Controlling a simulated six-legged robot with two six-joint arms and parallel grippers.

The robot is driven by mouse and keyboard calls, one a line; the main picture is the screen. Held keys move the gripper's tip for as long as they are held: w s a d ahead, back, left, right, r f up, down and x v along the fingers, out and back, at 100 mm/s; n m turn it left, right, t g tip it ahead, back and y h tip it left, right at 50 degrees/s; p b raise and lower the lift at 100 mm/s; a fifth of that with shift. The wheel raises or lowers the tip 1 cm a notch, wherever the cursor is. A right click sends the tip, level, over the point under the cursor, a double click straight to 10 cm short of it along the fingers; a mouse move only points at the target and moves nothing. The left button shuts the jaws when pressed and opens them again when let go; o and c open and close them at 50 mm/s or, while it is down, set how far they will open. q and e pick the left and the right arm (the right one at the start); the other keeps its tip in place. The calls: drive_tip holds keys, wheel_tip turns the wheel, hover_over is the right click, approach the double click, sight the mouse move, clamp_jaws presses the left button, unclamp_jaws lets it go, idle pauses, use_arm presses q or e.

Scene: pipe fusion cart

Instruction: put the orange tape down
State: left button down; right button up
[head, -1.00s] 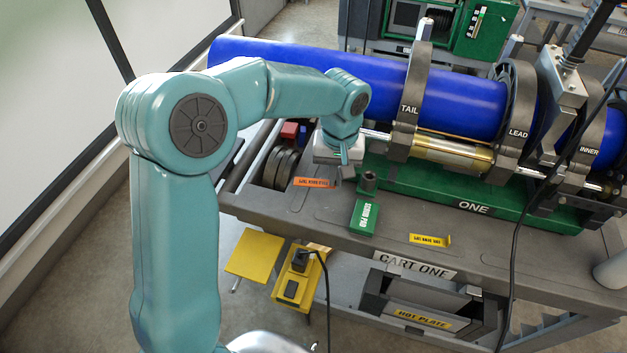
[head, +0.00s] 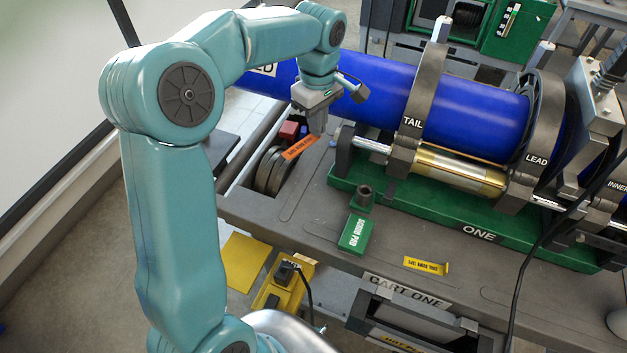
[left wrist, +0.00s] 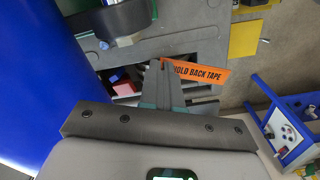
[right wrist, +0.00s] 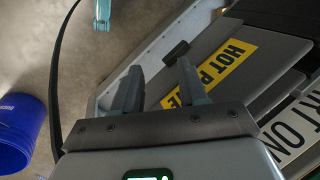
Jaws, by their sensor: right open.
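The orange tape (head: 299,147) is a flat strip lettered "HOLD BACK TAPE" in the left wrist view (left wrist: 200,73). My left gripper (head: 317,130) is shut on one end of it; its fingers (left wrist: 166,66) meet there in the left wrist view. In the head view the strip slants above the left end of the cart top (head: 290,199), near the bin of grey discs. My right gripper (right wrist: 158,75) shows only in its own wrist view. It is open and empty, with a hot plate holder below it.
The blue pipe (head: 465,108) and clamps stand behind. Bare cart surface lies left of the scrub pad. A black cable (head: 525,270) hangs at right.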

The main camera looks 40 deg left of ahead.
use_arm(q)
hover_over(315, 184)
wheel_tip(315, 184, down, 13)
drive_tip(key=shift+d+r+p, duration=0.1)
drive_tip(key=shift+p, duration=0.3)
drive_tip(key=shift+f, duration=0.35)
wheel_tip(315, 184, down, 4)
drive_tip(key=shift+r, duration=0.2)
drive_tip(key=shift+f, duration=0.3)
drive_tip(key=shift+f, duration=0.1)
drive_tip(key=c, duration=1.4)
unclamp_jaws()
drive_tip(key=shift+o, duration=0.2)
